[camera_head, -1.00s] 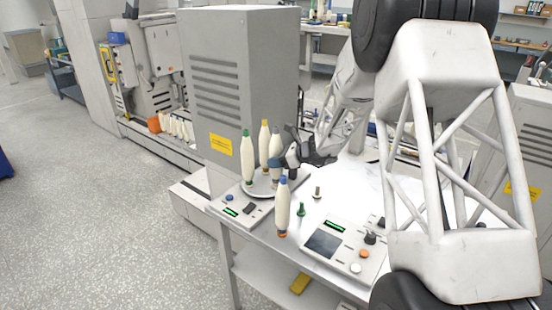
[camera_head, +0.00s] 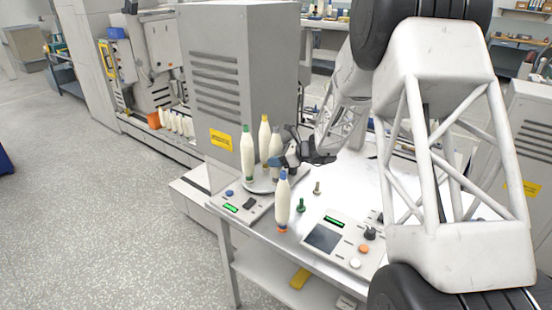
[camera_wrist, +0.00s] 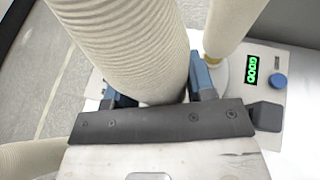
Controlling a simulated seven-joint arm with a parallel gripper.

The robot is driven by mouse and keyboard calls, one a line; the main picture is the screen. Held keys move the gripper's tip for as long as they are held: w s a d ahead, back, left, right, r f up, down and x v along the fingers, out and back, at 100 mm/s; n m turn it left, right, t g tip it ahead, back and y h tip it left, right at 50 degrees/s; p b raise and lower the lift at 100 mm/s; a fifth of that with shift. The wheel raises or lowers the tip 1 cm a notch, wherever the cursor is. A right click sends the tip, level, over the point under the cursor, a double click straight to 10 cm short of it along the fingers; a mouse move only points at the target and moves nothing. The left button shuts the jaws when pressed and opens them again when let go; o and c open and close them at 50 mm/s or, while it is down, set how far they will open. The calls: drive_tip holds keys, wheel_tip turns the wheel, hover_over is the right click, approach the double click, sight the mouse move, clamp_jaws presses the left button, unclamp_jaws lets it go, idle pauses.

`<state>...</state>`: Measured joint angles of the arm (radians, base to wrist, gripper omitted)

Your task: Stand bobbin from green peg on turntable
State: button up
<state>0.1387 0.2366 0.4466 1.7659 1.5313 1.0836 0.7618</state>
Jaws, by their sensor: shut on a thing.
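My gripper (camera_head: 276,160) is shut on a cream bobbin (camera_head: 275,143), also large in the wrist view (camera_wrist: 130,45) between the blue fingers (camera_wrist: 160,88). The held bobbin is upright over or on the turntable (camera_head: 258,188); I cannot tell whether its base touches the disc, as its foot is hidden. A green-topped bobbin (camera_head: 247,155) and a yellow-topped bobbin (camera_head: 264,138) stand on the turntable beside it. The green peg (camera_head: 301,204) is bare.
A blue-topped bobbin (camera_head: 283,203) with an orange foot stands in front of the turntable. A bare beige peg (camera_head: 317,188) is right of it. A control box (camera_head: 330,240) is at the table's front, and a grey cabinet (camera_head: 240,75) stands behind the turntable.

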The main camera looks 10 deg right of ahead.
drive_tip(key=o, duration=1)
drive_tip(key=shift+o, duration=0.2)
drive_tip(key=v, duration=0.7)
drive_tip(key=shift+s+d+r, duration=0.15)
drive_tip(key=shift+d+r, duration=0.05)
drive_tip(key=shift+d, duration=0.1)
